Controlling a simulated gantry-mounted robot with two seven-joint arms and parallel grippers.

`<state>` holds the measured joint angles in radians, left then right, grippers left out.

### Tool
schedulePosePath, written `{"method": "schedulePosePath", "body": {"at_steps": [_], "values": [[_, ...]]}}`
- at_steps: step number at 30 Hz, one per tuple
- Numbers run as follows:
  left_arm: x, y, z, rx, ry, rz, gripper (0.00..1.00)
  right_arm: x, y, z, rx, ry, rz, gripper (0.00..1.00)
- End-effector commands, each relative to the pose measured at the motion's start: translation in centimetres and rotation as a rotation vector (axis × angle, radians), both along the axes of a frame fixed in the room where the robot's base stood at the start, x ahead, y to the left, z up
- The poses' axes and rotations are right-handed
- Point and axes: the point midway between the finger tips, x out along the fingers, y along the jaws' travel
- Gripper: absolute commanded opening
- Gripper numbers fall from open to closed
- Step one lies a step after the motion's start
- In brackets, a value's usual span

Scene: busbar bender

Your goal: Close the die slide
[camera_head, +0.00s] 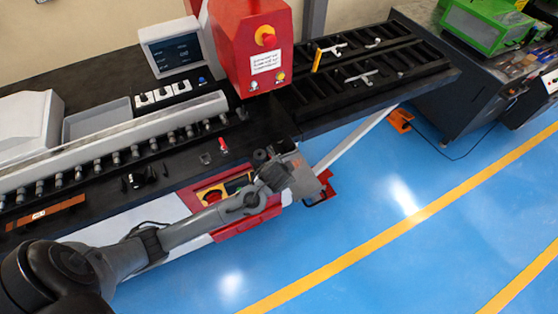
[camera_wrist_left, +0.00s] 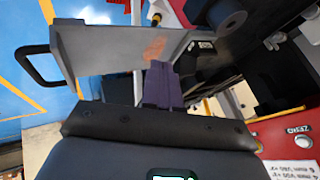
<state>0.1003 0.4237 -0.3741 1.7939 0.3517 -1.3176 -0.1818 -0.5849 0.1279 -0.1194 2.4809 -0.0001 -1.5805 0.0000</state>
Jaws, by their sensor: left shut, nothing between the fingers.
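The die slide appears in the left wrist view as a flat grey metal plate (camera_wrist_left: 110,52) with a black bar handle (camera_wrist_left: 35,65) at its left end. In the head view a grey plate (camera_head: 302,180) shows at the machine's front edge, partly behind my left gripper, with a dark handle (camera_head: 323,196) beyond it. My left gripper (camera_wrist_left: 162,72) is shut and empty. Its dark fingertips are up against or very close to the plate's face; I cannot tell if they touch. In the head view its fingertips are hard to make out. My right gripper is not in view.
The red bender head (camera_head: 250,50) stands above the black machine table (camera_head: 180,160). A slotted black rack (camera_head: 370,65) extends at the upper right. Blue floor in front is clear.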

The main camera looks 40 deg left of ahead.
Motion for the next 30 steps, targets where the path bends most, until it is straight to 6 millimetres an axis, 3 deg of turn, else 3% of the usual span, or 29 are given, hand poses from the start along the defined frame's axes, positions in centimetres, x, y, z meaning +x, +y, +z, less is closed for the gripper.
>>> {"method": "schedulePosePath", "body": {"at_steps": [11, 18, 30], "values": [[3.6, 1.9, -5.6, -0.001, 0.003, 0.0, 0.0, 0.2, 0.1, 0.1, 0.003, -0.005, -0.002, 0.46], [4.6, 4.7, -5.4, 0.0, 0.0, 0.0, 0.0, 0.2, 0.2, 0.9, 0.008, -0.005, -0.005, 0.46], [5.0, 5.6, -5.5, 0.0, 0.001, -0.001, 0.0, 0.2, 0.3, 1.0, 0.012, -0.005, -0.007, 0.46]]}}
